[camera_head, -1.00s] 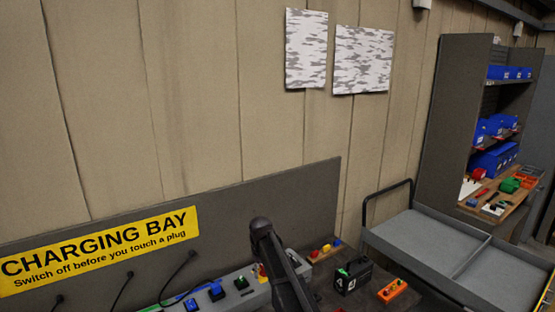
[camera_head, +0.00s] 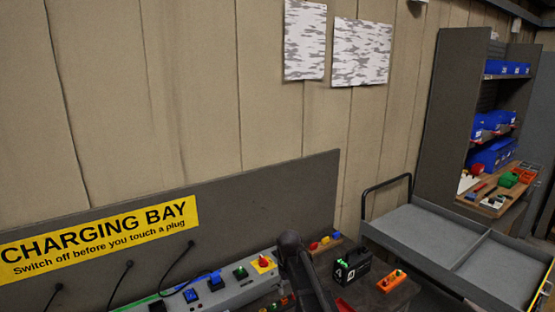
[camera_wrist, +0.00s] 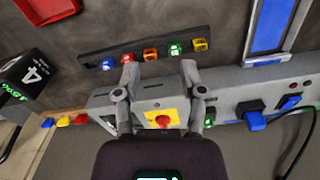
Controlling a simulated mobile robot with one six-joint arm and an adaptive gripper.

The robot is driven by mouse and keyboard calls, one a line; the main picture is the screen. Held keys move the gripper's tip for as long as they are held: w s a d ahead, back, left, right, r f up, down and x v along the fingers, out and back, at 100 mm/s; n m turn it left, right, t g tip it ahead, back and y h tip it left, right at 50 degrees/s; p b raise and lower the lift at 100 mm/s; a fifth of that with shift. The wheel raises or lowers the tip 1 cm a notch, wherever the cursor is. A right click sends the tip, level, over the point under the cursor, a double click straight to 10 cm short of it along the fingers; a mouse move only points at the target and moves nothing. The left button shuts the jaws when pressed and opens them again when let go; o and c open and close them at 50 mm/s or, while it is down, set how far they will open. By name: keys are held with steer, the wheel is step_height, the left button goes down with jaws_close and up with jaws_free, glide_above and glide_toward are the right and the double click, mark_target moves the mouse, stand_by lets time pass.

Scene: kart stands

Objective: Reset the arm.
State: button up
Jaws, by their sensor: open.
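My gripper (camera_wrist: 160,72) is open and empty in the wrist view. Its two fingers are spread over the grey charging strip (camera_wrist: 228,92), on either side of a red knob on a yellow plate (camera_wrist: 154,119). A dark rail with a row of coloured blocks (camera_wrist: 150,55) lies just beyond the fingertips. In the head view my dark arm (camera_head: 303,270) reaches up from the bottom edge, in front of part of the bench. The fingers cannot be made out there.
A black box marked 4 (camera_head: 352,267) and an orange block (camera_head: 391,281) stand right of my arm. Plugs with cables (camera_head: 190,295) sit along the strip at left. A grey cart (camera_head: 430,235) and a shelf unit (camera_head: 450,120) stand further right. The wall behind is bare apart from paper sheets (camera_head: 361,52).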

steer(key=s+d+f+m+b, duration=0.2)
steer(key=s+d+f+b, duration=0.1)
steer(key=s+d, duration=0.4)
steer(key=s+d+f+m+b, duration=0.2)
steer(key=s+d, duration=0.4)
steer(key=s, duration=0.5)
steer(key=shift+s+d+f+m+b, duration=0.35)
steer(key=shift+f+b, duration=0.15)
steer(key=shift+f, duration=0.35)
